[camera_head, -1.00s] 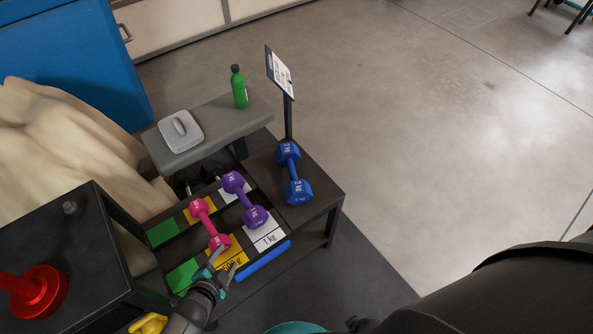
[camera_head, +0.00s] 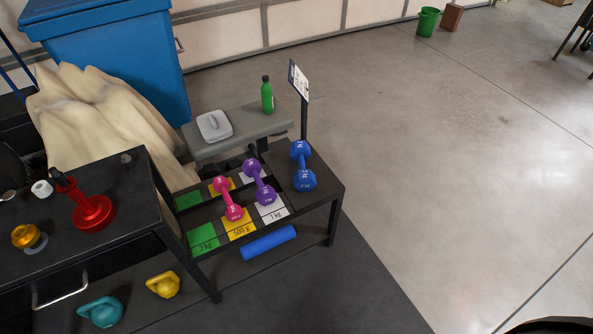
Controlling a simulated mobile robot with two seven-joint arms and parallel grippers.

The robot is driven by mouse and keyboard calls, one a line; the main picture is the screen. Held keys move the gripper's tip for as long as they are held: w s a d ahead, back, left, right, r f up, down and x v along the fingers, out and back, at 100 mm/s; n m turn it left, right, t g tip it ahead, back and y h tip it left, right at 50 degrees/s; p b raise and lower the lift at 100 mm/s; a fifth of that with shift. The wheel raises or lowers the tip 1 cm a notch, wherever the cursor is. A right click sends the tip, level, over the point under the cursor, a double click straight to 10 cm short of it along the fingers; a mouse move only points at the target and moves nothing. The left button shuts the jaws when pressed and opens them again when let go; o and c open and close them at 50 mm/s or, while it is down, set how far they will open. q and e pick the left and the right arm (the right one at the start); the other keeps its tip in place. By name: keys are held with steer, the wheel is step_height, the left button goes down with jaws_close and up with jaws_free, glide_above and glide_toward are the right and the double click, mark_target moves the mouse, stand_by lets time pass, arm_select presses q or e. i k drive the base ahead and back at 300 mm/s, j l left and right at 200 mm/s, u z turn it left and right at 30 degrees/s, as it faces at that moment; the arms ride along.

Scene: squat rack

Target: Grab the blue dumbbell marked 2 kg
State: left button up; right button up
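The blue dumbbell (camera_head: 303,167) lies at the right end of the low black rack, on its dark flat top beside the sign post. White marks show on its heads but are too small to read surely here. A purple dumbbell (camera_head: 259,182) lies to its left on the white-labelled "1 kg" strip, and a pink dumbbell (camera_head: 228,199) on the yellow "500 g" strip. The green "2 kg" strip (camera_head: 202,237) is bare. Neither of my grippers shows in the head view.
A blue roller (camera_head: 268,242) lies on the lower shelf. A grey bench (camera_head: 257,126) with a green bottle (camera_head: 267,97) stands behind. A black table (camera_head: 126,228) with a red object (camera_head: 92,212) is at left. The floor at right is clear.

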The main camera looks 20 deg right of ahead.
mark_target(304, 180)
steer(key=u, duration=1.5)
steer(key=l+u, duration=0.25)
steer(key=l, duration=0.25)
steer(key=k+l+u, duration=0.15)
steer(key=l+u, duration=0.15)
steer(key=l, duration=0.15)
steer(key=k+l+u, duration=0.1)
steer(key=l+u, duration=0.15)
steer(key=l, duration=0.2)
